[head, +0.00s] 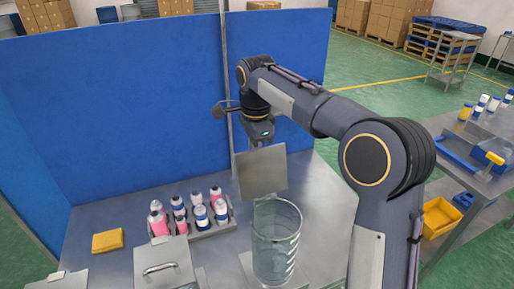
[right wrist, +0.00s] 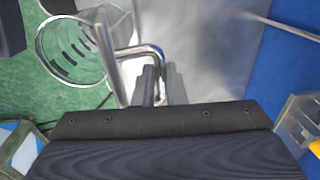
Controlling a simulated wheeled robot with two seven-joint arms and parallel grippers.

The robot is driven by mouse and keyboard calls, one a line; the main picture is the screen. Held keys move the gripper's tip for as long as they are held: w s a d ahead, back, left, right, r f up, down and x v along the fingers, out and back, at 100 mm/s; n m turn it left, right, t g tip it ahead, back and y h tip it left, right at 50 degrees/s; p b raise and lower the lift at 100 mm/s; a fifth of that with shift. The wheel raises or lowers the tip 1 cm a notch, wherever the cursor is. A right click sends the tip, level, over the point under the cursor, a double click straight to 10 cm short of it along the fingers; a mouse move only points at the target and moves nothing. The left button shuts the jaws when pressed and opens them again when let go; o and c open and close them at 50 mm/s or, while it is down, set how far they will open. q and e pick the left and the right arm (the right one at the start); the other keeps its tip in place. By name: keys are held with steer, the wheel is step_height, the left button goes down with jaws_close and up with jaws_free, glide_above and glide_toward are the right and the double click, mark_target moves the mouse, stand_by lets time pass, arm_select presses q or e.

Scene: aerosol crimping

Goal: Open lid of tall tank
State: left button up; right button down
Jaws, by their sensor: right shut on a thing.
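The tall tank (head: 276,245) is a clear glass cylinder at the front middle of the bench in the head view; its top is uncovered. Its round rim also shows at the upper left of the right wrist view (right wrist: 84,80). A square grey metal lid (head: 260,175) stands steeply tilted above and behind the rim. Whether it touches the tank, I cannot tell. My right gripper (right wrist: 160,78) is shut on the lid's bent metal handle (right wrist: 148,50). In the head view the right gripper (head: 260,145) is partly hidden behind the lid's top edge. My left gripper is out of view.
A tray (head: 228,221) of several pink and blue-banded bottles stands left of the tank. A metal lid with a handle (head: 160,262) lies in front of it. A yellow sponge (head: 107,241) lies further left. Blue partition panels (head: 110,110) rise behind the bench.

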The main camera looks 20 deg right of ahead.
steer(key=shift+w+d+f, duration=0.1)
steer(key=shift+w+f, duration=0.2)
steer(key=shift+w, duration=0.2)
steer(key=c, duration=1.9)
jaws_free()
steer(key=o, duration=0.4)
steer(key=shift+w+f, duration=0.35)
steer(key=shift+w, duration=0.3)
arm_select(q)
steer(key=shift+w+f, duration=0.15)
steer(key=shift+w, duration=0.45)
arm_select(e)
steer(key=shift+s+r, duration=0.1)
steer(key=shift+r, duration=0.1)
steer(key=shift+r, duration=0.25)
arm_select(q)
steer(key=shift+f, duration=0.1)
arm_select(e)
steer(key=r, duration=0.7)
steer(key=shift+s+r, duration=0.1)
steer(key=shift+s, duration=0.3)
